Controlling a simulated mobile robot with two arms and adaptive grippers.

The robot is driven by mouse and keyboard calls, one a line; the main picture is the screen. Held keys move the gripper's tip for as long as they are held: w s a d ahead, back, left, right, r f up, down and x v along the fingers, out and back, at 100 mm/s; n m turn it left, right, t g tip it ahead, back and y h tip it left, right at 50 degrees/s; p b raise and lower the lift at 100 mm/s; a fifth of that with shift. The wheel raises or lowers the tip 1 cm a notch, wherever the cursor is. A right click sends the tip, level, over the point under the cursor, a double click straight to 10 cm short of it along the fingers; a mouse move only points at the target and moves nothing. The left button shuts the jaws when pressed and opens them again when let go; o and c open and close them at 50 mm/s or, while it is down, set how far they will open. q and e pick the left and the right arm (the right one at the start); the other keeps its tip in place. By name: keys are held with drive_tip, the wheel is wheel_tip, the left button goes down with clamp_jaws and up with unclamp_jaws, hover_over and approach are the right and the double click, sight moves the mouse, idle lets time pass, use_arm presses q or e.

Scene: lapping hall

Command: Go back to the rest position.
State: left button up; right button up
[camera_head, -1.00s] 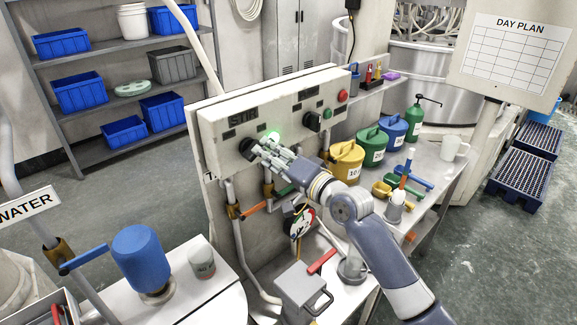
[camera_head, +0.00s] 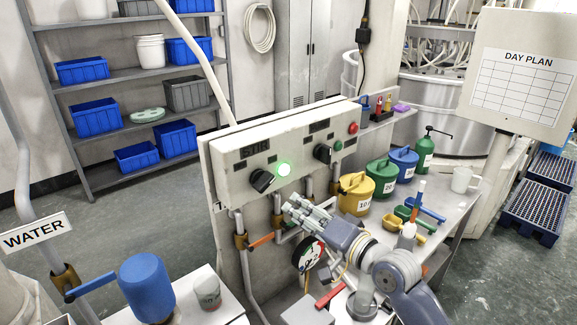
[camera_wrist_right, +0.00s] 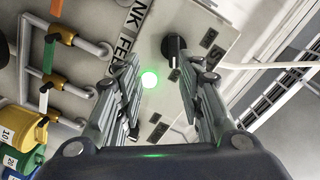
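My right gripper (camera_head: 292,212) is in front of and below the control panel (camera_head: 232,183), apart from it. In the right wrist view my right gripper (camera_wrist_right: 160,85) has its fingers spread with nothing between them. The black knob (camera_head: 262,180) on the panel is free of the gripper. The lit green lamp (camera_head: 283,169) is just right of the knob. Knob (camera_wrist_right: 174,48) and lamp (camera_wrist_right: 149,79) also show in the right wrist view, beyond the fingers. My left gripper is not in view.
Pipes with an orange-handled valve (camera_head: 262,240) and a gauge (camera_head: 308,254) are close to my right gripper. Yellow (camera_head: 356,194), green (camera_head: 383,178) and blue lidded tubs stand on the bench to the right. A blue container (camera_head: 147,287) stands at lower left.

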drive_tip(key=s+d+f+n+g+h, duration=0.3)
drive_tip(key=s+f+n+g+h, duration=0.1)
drive_tip(key=s+f, duration=1.15)
drive_tip(key=s+d+f+n+g+h, duration=0.1)
drive_tip(key=s+d+f+g+h, duration=0.3)
drive_tip(key=s, duration=0.6)
drive_tip(key=s+d+f+n+g+h, duration=0.1)
drive_tip(key=s+d+f+g+h, duration=0.15)
drive_tip(key=s+d+f, duration=0.6)
wheel_tip(320, 180, down, 27)
drive_tip(key=s+a+g+b, duration=0.1)
drive_tip(key=s+a+b, duration=0.1)
drive_tip(key=a+b, duration=0.15)
drive_tip(key=s+d+f+b, duration=0.2)
drive_tip(key=s+f, duration=0.6)
drive_tip(key=f, duration=0.3)
drive_tip(key=s+d+f+g+b, duration=0.1)
drive_tip(key=s+d+f+b, duration=0.1)
drive_tip(key=s+f, duration=0.7)
wheel_tip(320, 180, down, 2)
drive_tip(key=shift+s+f+n+b, duration=0.15)
drive_tip(key=shift+s+n+b, duration=0.15)
drive_tip(key=shift+n+b, duration=0.15)
